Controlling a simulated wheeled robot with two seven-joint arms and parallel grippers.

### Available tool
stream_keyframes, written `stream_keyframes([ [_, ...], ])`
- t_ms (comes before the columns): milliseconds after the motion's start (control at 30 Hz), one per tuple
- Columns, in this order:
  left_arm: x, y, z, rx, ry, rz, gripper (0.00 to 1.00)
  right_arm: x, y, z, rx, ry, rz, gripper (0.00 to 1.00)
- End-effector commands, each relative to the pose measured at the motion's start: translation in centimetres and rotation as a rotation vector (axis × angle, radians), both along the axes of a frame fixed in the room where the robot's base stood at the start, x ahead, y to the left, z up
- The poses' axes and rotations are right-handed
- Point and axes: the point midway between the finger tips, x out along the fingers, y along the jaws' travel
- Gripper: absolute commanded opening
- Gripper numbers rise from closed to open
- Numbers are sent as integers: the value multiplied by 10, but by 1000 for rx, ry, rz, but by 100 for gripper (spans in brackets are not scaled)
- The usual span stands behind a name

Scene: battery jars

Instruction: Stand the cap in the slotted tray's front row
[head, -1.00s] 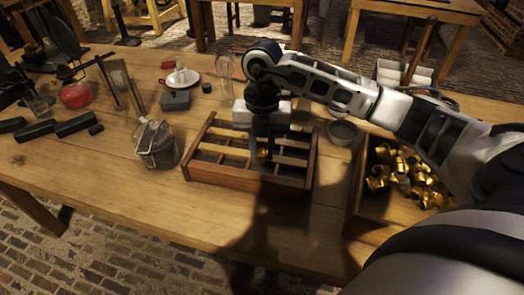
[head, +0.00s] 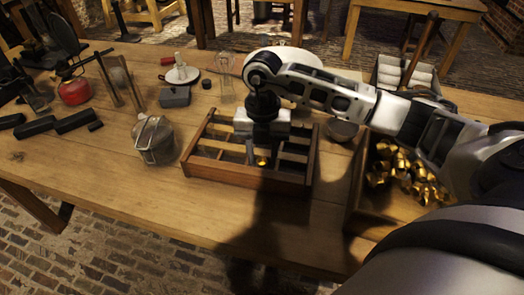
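The wooden slotted tray (head: 244,178) sits on the table in the middle of the head view, divided by wooden bars into rows of slots. My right gripper (head: 262,160) points down over the tray's front part, its fingers low near the slots. A small gold cap (head: 262,162) shows at its fingertips, and the fingers look shut on it. Whether the cap touches the tray floor cannot be told. The gripper hides part of the tray's middle and back. My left gripper is not in view.
An open wooden box (head: 357,190) of several gold caps (head: 402,172) stands right of the tray, partly under my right arm. A lidded glass jar (head: 155,142) stands to the left. A grey block (head: 174,98) and a red flask (head: 75,92) are farther back. The table front-left is clear.

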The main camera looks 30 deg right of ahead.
Motion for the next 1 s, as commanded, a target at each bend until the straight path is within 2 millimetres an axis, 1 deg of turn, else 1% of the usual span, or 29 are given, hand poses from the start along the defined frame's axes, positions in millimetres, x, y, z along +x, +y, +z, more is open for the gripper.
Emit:
stream_keyframes([
  [167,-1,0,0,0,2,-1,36,1,1,1,2,-3,-1,44],
  [233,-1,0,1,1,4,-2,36,1,1,4,3,-4,-2,44],
  [333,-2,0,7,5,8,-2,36,1,1,16,4,-6,-2,44],
  [367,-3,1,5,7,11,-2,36,2,1,20,4,-7,-2,44],
  [400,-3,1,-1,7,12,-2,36,3,0,24,3,-9,-2,44],
  [467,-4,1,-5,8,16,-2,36,4,-1,35,3,-10,-2,44],
  [600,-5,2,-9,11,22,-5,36,7,-4,68,2,-10,-2,44],
  [800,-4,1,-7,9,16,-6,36,10,-7,108,2,-7,-2,44],
  [900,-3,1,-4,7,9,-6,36,12,-8,121,2,-5,-2,44],
  [1000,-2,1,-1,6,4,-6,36,12,-8,129,3,-4,-2,44],
])
